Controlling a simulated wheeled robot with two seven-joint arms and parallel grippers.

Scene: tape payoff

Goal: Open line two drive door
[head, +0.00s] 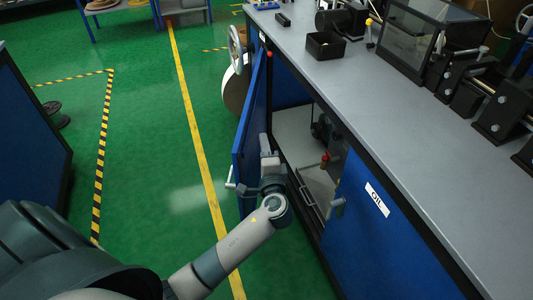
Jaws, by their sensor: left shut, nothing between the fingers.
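A blue cabinet door (250,135) under the long grey bench stands swung out from the cabinet front, over the green floor. Its pale handle (230,180) is on the outer, left side near the free edge. My left gripper (265,142) is shut and empty. It is at the inner side of the door, between the door and the cabinet opening; I cannot tell whether it touches the door. The opening shows a grey interior (292,132) with dark parts and a small red piece (325,157). No line number is readable on the door. My right gripper is out of view.
Machines and a black bin (325,45) stand on the bench top (400,120). A handwheel (235,48) is beyond the door.

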